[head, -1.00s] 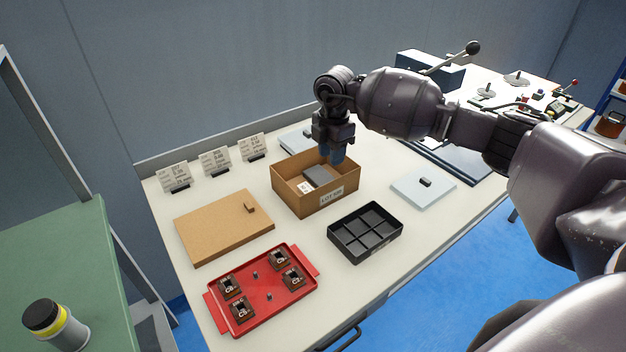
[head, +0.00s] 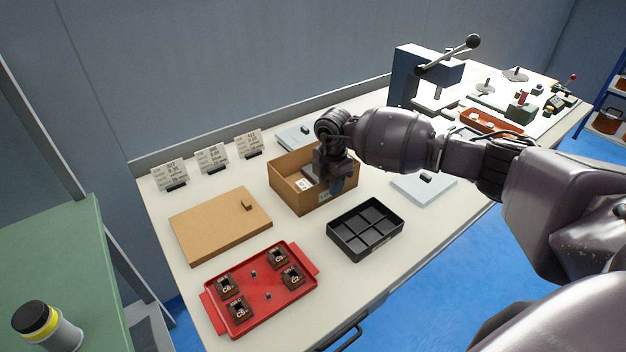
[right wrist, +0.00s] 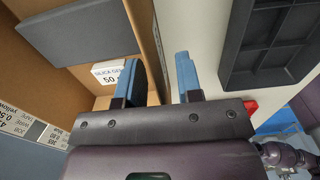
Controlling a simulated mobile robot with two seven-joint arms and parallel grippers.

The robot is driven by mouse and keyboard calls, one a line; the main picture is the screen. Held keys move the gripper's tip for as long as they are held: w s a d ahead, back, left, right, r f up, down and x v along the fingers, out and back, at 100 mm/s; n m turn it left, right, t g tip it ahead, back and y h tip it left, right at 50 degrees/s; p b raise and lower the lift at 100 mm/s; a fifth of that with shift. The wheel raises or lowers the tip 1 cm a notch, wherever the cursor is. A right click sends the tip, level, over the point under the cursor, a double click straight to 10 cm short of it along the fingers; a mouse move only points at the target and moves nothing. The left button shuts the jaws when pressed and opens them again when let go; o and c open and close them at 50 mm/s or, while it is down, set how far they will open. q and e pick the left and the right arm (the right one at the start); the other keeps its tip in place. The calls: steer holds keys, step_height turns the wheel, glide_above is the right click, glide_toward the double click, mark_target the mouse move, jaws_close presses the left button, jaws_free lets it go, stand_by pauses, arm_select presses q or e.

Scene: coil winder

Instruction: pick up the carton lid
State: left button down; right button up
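The carton lid (head: 221,224) is a flat brown board with a small upright tab (head: 246,206) on top. It lies on the bench left of the open carton (head: 288,188). My right gripper (head: 337,188) is well to the lid's right, at the carton's near right wall. In the right wrist view the gripper (right wrist: 159,75) is open, one blue finger on the inner side of the carton wall (right wrist: 146,30) and one on the outer side. I cannot tell whether either finger touches it. The lid is not in the wrist view. My left gripper is not in view.
The carton holds a dark grey block (right wrist: 75,32) and a white silica gel packet (right wrist: 108,73). A black divided tray (head: 365,230) and a red tray (head: 262,290) with several brown parts stand nearby. Label cards (head: 211,158) stand behind the lid.

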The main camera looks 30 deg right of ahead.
steer(key=shift+c, duration=0.5)
jaws_close()
